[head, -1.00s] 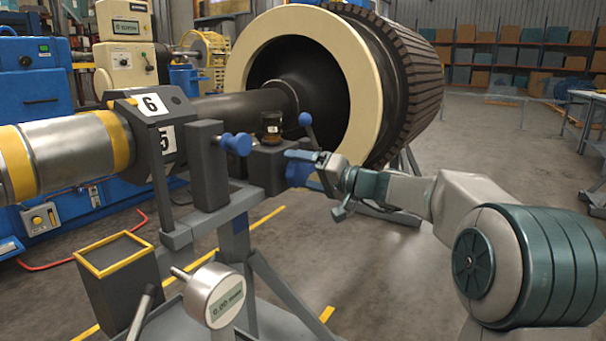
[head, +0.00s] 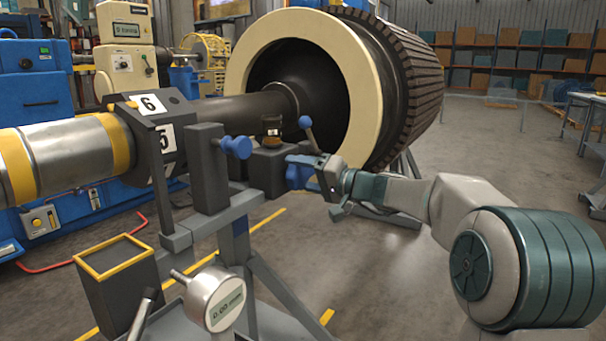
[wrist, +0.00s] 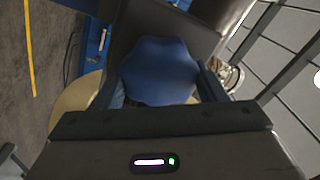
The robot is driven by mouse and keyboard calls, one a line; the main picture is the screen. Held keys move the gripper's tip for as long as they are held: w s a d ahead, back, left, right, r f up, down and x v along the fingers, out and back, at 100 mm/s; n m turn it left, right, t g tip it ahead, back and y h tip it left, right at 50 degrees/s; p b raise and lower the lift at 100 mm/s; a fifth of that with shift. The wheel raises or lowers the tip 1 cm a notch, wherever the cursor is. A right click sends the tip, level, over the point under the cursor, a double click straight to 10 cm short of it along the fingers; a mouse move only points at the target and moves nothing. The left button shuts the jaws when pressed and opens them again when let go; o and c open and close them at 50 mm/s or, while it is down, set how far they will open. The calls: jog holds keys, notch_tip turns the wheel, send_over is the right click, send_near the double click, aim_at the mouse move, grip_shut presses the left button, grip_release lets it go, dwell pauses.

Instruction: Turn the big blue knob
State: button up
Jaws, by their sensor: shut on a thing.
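The big blue knob (head: 299,172) sits on the right side of the dark block on the grey stand. It also shows in the wrist view as a lobed blue shape (wrist: 160,68) between the two fingers. My gripper (wrist: 160,88) is shut on it, with one finger on each side. In the head view my gripper (head: 318,176) reaches the knob from the right, and part of the knob is hidden behind the fingers.
A smaller blue knob (head: 238,147) is on the upright bracket to the left. A blue ball-ended lever (head: 306,122) rises just above the big knob. The large rotor (head: 372,85) is close behind. A dial gauge (head: 213,298) stands in front. Open floor lies to the right.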

jog(key=m+p, duration=0.1)
jog(key=m, duration=0.3)
jog(key=shift+f, duration=0.1)
jog(key=m+p, duration=0.2)
jog(key=m, duration=0.2)
jog(key=shift+m, duration=0.4)
jog(key=m+p, duration=0.4)
jog(key=shift+f, duration=0.1)
jog(key=shift+s+f+m+p, duration=0.1)
jog(key=shift+f+m+p, duration=0.05)
jog(key=shift+m+p, duration=0.7)
jog(key=shift+s+f+m+p, duration=0.1)
jog(key=shift+m+p, duration=0.55)
jog(key=shift+m, duration=0.4)
jog(key=shift+f, duration=0.1)
jog(key=o, duration=1)
